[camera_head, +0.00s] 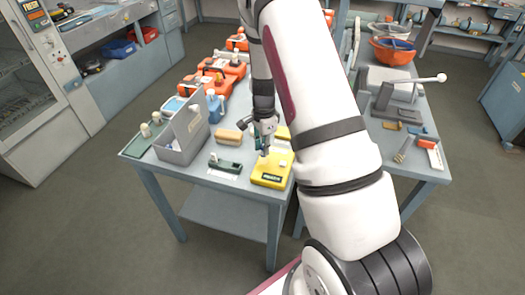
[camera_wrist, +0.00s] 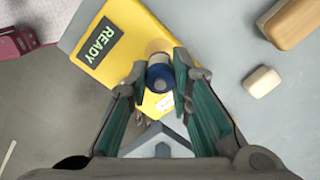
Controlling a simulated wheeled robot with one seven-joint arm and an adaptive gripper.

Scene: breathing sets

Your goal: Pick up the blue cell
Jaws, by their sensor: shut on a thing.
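The blue cell (camera_wrist: 159,72) shows in the wrist view as a small cylinder with a blue ring at its end. It sits between the fingertips of my gripper (camera_wrist: 161,88), which is shut on it. A yellow plate marked READY (camera_wrist: 130,20) lies behind the cell on the table; I cannot tell whether the cell touches it. In the head view my gripper (camera_head: 264,150) points down over the left part of the yellow plate (camera_head: 268,178). The cell is too small to make out there.
A grey bin (camera_head: 184,146) stands left on the table (camera_head: 205,182). A tan block (camera_head: 229,136) and a dark green device (camera_head: 225,163) lie near my gripper. Orange cases (camera_head: 212,78) stand farther back. A second bench (camera_head: 425,165) is at right.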

